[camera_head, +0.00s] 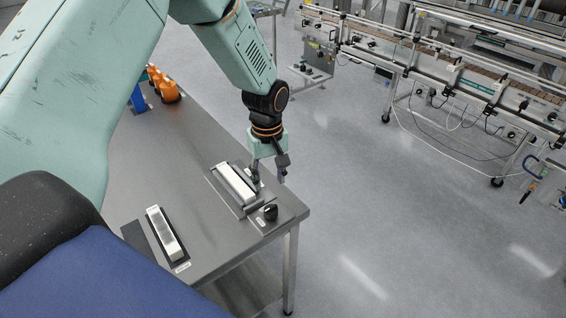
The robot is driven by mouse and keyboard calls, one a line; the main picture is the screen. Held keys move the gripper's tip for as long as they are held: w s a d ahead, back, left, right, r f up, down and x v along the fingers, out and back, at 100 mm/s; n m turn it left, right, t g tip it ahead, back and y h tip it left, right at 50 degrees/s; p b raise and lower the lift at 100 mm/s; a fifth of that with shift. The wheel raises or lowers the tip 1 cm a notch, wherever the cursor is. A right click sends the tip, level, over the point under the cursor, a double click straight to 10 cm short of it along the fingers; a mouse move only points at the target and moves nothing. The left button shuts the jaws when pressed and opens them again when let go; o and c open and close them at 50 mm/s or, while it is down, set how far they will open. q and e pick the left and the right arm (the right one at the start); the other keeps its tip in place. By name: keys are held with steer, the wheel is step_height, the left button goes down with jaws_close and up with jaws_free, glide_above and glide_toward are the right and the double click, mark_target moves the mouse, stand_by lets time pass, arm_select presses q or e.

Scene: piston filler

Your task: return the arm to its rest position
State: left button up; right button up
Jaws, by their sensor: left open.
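My left arm (242,55) comes in from the left and reaches out over the steel table. My left gripper (269,178) points down at the table's right side, with its fingers apart and nothing seen between them. It is just right of a white block (236,184) in a grey holder; I cannot tell whether a finger touches it. A second white bar (163,233) lies on a dark plate nearer to me. My right gripper is not in view.
The steel table (165,150) also carries a black knob (270,212) near its right corner and orange bottles (168,90) at the far left. A conveyor line (460,75) runs along the back right. The grey floor (390,220) between is clear.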

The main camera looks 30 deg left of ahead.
arm_select(q)
steer(key=s+d+f+m, duration=0.3)
steer(key=s+d+f, duration=0.2)
steer(key=s+f, duration=0.4)
steer(key=s+d+f+m, duration=0.2)
steer(key=s+m, duration=0.2)
steer(key=s, duration=0.8)
steer(key=s+d+f+m, duration=0.1)
steer(key=s+f+m, duration=0.2)
steer(key=s, duration=0.9)
step_height(320, 180, down, 19)
steer(key=w+b, duration=0.1)
steer(key=b, duration=1.8)
steer(key=shift+w, duration=0.25)
steer(key=shift+s, duration=0.1)
